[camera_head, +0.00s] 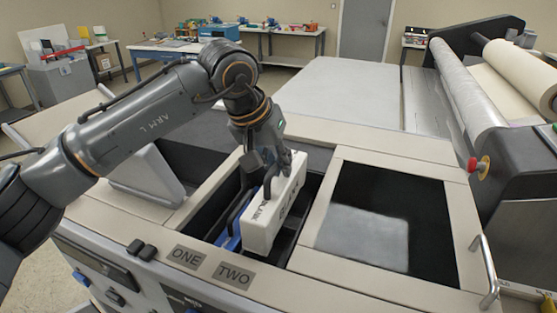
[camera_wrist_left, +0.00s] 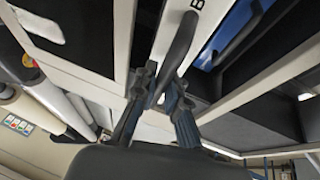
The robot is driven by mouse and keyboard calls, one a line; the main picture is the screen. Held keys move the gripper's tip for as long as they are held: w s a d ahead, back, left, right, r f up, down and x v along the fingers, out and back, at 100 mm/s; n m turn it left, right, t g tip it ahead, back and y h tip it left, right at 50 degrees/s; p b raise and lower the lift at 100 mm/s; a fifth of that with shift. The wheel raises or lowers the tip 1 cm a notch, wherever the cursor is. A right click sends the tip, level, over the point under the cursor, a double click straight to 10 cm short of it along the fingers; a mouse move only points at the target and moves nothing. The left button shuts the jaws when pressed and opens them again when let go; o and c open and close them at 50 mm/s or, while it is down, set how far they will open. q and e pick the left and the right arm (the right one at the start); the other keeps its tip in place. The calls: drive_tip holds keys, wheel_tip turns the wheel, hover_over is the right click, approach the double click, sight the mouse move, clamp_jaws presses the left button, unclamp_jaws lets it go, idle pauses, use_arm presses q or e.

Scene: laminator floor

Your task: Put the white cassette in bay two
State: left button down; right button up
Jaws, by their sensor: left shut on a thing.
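The white cassette (camera_head: 275,218) stands roughly upright at the opening of the machine deck, on the side of the label TWO (camera_head: 234,274). Its dark handle (camera_wrist_left: 180,42) shows in the left wrist view. My left gripper (camera_head: 270,160) is shut on this handle from above; it also shows in the left wrist view (camera_wrist_left: 160,88). A blue cassette (camera_head: 231,238) sits low in the opening to the left, by the label ONE (camera_head: 186,257). The white cassette's lower end is partly in the opening; how deep it sits I cannot tell. My right gripper is out of view.
A beige frame (camera_head: 318,215) borders the opening on the right, beside a dark glassy panel (camera_head: 385,215). A red stop button (camera_head: 473,165) and a metal handle (camera_head: 487,270) are at the right. A tilted pale cover (camera_head: 147,177) stands at the left.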

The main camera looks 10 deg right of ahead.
sight(277, 182)
use_arm(q)
drive_tip(key=shift+f+b, duration=1.65)
drive_tip(key=shift+f, duration=0.75)
wheel_tip(277, 182, down, 8)
drive_tip(key=b, duration=0.6)
drive_tip(key=shift+r, duration=0.15)
drive_tip(key=shift+f+b, duration=0.6)
drive_tip(key=shift+f, duration=0.1)
drive_tip(key=c, duration=1.3)
unclamp_jaws()
